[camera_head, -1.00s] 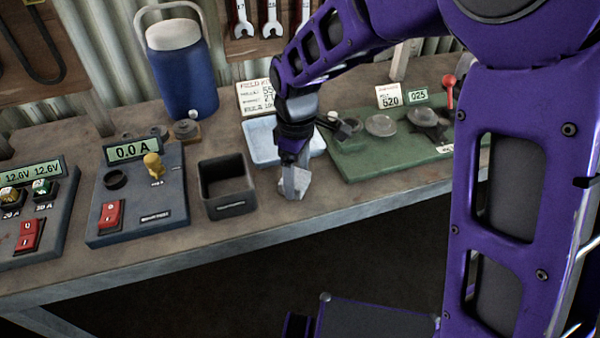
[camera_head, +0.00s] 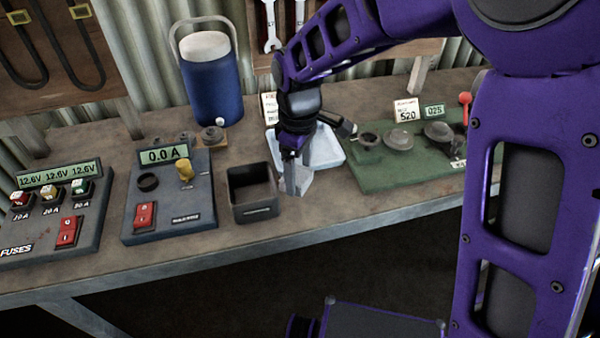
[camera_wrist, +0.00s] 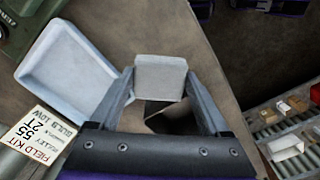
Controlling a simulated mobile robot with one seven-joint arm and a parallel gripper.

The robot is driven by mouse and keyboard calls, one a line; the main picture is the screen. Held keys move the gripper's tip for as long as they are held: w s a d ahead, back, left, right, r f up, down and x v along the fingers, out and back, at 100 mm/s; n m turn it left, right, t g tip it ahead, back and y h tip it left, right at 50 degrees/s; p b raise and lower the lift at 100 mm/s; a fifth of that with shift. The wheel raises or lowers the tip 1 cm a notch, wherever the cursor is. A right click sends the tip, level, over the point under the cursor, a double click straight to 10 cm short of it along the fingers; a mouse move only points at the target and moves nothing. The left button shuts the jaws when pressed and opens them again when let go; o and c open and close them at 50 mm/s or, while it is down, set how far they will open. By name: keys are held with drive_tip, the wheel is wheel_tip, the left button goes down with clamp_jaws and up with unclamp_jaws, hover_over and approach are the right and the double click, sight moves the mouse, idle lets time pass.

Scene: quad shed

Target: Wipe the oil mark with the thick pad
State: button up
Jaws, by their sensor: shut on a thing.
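My gripper (camera_head: 292,188) points down over the bench, just right of the dark open box. It is shut on a thick pale grey pad (camera_head: 306,181). In the wrist view the pad (camera_wrist: 160,78) sits between the two fingertips (camera_wrist: 160,88), its broad face toward the camera. Whether the pad touches the bench I cannot tell. A shallow pale blue tray (camera_head: 325,152) lies behind the gripper and is partly hidden by it. The tray (camera_wrist: 62,75) is left of the fingers in the wrist view. I cannot make out the oil mark in either view.
The dark box (camera_head: 253,193) stands close left of my gripper. Grey panels with switches (camera_head: 168,215) fill the left. A green board with round parts (camera_head: 405,165) is at right. A blue jug (camera_head: 210,80) stands behind. Bare bench (camera_head: 330,205) lies in front of the tray.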

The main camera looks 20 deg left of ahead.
drive_tip(key=shift+r+p, duration=0.5)
drive_tip(key=shift+r, duration=0.95)
drive_tip(key=shift+w, duration=0.1)
